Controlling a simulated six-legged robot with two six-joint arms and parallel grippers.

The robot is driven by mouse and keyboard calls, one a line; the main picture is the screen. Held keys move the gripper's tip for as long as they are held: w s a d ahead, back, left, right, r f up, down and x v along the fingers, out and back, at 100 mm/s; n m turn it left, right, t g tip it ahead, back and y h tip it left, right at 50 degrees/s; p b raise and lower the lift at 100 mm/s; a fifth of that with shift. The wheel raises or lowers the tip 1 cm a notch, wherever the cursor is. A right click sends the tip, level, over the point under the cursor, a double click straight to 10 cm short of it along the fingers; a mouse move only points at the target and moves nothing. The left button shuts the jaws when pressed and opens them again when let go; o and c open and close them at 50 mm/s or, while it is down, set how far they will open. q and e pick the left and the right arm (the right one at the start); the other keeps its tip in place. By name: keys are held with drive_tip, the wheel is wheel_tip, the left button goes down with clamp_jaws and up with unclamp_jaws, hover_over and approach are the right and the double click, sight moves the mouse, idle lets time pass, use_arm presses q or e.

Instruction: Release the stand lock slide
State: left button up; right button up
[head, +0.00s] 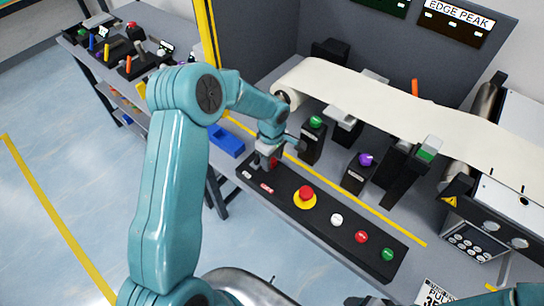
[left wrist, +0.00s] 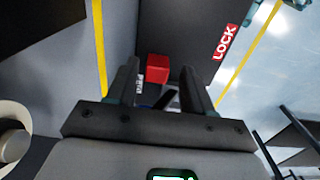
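The lock slide shows as a red block (left wrist: 158,67) on a dark panel in the left wrist view, between a red LOCK label (left wrist: 224,42) and a small white label (left wrist: 139,79). In the head view a bit of red (head: 275,161) shows beside my left gripper (head: 266,164), which is at the far left end of the control panel (head: 325,238). In the left wrist view my left gripper (left wrist: 160,85) has its fingers apart, with the block beyond their tips. Contact cannot be told. Of my right gripper only a dark edge (head: 370,301) seems to show at the bottom.
The panel also carries a red button on a yellow ring (head: 305,194) and white, red and green buttons. A blue tray (head: 226,140) lies left of my gripper. Black posts with coloured knobs (head: 315,124) stand behind, below the conveyor belt (head: 400,105).

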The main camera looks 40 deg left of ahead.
use_arm(q)
drive_tip(key=shift+w+f, duration=0.15)
drive_tip(key=shift+w, duration=0.1)
clamp_jaws()
drive_tip(key=shift+d+f+b, duration=0.15)
drive_tip(key=shift+d+b, duration=0.2)
drive_tip(key=shift+b, duration=0.15)
drive_tip(key=shift+s+d+f+b, duration=0.1)
drive_tip(key=shift+s+d+b, duration=0.05)
drive_tip(key=shift+d+b, duration=1)
drive_tip(key=shift+d+r, duration=0.2)
drive_tip(key=shift+d, duration=0.2)
drive_tip(key=shift+a, duration=0.1)
drive_tip(key=shift+o, duration=1)
unclamp_jaws()
drive_tip(key=shift+r, duration=0.1)
drive_tip(key=shift+d, duration=0.25)
drive_tip(key=shift+a+r, duration=0.15)
drive_tip(key=shift+a, duration=0.1)
wheel_tip(320, 180, up, 16)
drive_tip(key=b, duration=0.1)
drive_tip(key=shift+b, duration=0.35)
drive_tip(key=shift+d, duration=0.2)
drive_tip(key=shift+s, duration=0.1)
